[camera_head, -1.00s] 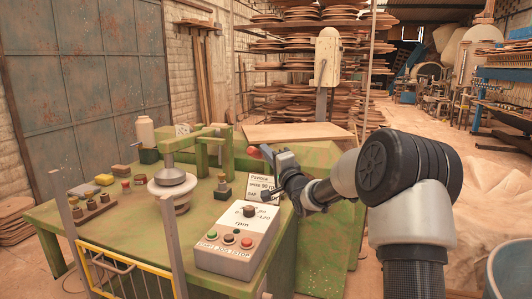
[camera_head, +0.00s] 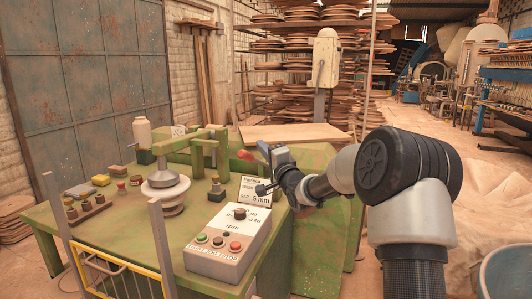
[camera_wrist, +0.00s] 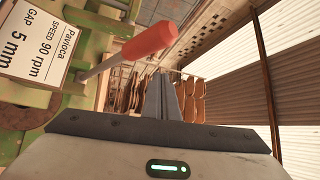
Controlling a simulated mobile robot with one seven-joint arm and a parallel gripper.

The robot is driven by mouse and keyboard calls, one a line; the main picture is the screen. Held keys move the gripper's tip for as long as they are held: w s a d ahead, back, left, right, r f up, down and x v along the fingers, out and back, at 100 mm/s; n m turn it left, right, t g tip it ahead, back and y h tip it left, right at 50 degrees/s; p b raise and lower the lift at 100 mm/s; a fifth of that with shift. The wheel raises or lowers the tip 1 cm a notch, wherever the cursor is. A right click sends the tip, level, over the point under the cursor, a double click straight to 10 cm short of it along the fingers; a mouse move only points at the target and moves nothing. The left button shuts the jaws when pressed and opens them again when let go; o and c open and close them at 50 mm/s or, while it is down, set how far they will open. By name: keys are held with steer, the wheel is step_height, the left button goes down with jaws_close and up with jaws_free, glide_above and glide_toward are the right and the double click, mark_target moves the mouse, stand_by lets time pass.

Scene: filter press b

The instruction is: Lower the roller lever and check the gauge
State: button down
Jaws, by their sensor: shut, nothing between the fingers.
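The roller lever has a red handle (camera_head: 245,154) and stands at the back of the green machine table (camera_head: 135,245). In the wrist view the red handle (camera_wrist: 150,42) and its pale shaft slant across the upper left, beside my fingers. My gripper (camera_wrist: 166,92) is shut and empty, its fingertips just short of the handle in that picture; I cannot tell whether they touch. In the head view my gripper (camera_head: 265,148) is just right of the handle. A small dark-topped device (camera_head: 216,186) stands near the roller head (camera_head: 164,180); I cannot tell if it is the gauge.
A card (camera_head: 255,191) reading "GAP 5 mm" stands behind the control box (camera_head: 228,243); the wrist view adds "SPEED 90 rpm". A yellow-barred guard (camera_head: 120,270) is at the front. Sponges and small jars stand at the left. Shelves fill the background.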

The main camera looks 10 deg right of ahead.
steer(key=s+d+f, duration=0.5)
steer(key=s, duration=0.1)
steer(key=shift+s+f+p, duration=0.15)
steer(key=shift+f+p, duration=0.1)
steer(key=shift+p, duration=0.1)
steer(key=shift+a, duration=0.1)
